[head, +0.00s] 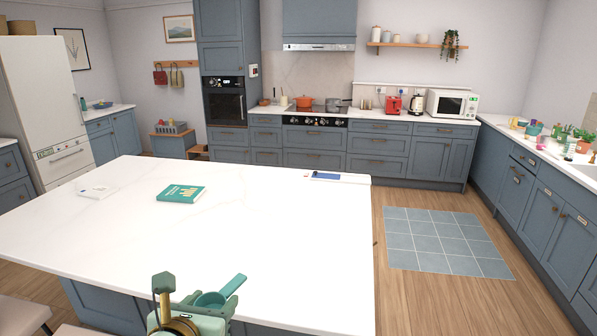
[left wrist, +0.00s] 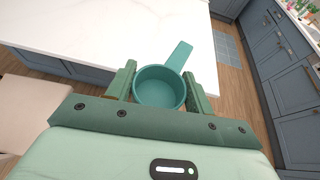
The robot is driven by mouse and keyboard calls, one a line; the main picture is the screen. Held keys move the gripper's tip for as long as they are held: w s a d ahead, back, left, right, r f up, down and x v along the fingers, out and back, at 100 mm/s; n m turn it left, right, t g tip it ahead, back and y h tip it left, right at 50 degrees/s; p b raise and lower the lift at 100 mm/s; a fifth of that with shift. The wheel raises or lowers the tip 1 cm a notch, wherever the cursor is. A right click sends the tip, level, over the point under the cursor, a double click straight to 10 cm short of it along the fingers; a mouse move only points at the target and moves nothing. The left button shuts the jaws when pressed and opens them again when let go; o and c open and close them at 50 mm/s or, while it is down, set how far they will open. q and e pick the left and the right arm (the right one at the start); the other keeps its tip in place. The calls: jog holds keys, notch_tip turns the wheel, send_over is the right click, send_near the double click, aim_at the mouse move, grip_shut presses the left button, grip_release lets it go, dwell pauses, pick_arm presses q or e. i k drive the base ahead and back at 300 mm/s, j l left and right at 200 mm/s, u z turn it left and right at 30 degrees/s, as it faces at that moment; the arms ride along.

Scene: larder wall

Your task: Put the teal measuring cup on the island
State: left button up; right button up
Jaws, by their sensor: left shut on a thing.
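My left gripper (head: 194,298) is at the bottom of the head view, by the near edge of the island. It is shut on the teal measuring cup (head: 212,299), whose handle points up and to the right. In the left wrist view the cup (left wrist: 160,86) sits between the two fingers of the gripper (left wrist: 161,88), its open side facing the camera and its handle reaching over the island's edge. The island (head: 250,235) has a broad white top. Whether the cup touches the island cannot be told. My right gripper is not in view.
A teal book (head: 181,194), a small white item (head: 96,192) and a blue-screened device (head: 326,176) lie on the far part of the island. The near and middle top is clear. Stools (head: 22,314) stand at the near left.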

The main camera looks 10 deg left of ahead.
aim_at(231, 259)
jog(key=i+l+u, duration=0.15)
jog(key=l, duration=0.3)
jog(key=i+l+u, duration=0.1)
jog(key=l, duration=0.35)
jog(key=i+l+u, duration=0.15)
jog(key=l, duration=0.35)
jog(key=i+l+u, duration=0.15)
jog(key=l, duration=0.35)
jog(key=i+l+u, duration=0.1)
jog(key=l, duration=0.4)
jog(key=i+l+u, duration=0.15)
jog(key=l, duration=0.4)
jog(key=i+l+u, duration=0.2)
jog(key=i+l, duration=0.2)
jog(key=l, duration=0.15)
jog(key=i+l+u, duration=0.1)
jog(key=l, duration=0.25)
jog(key=i+l+u, duration=0.1)
jog(key=i+l, duration=0.2)
jog(key=i+l+u, duration=0.1)
jog(key=l, duration=0.25)
jog(key=i+l+u, duration=0.1)
jog(key=l, duration=0.25)
jog(key=i+l+u, duration=0.1)
jog(key=i+l, duration=0.15)
jog(key=l, duration=0.1)
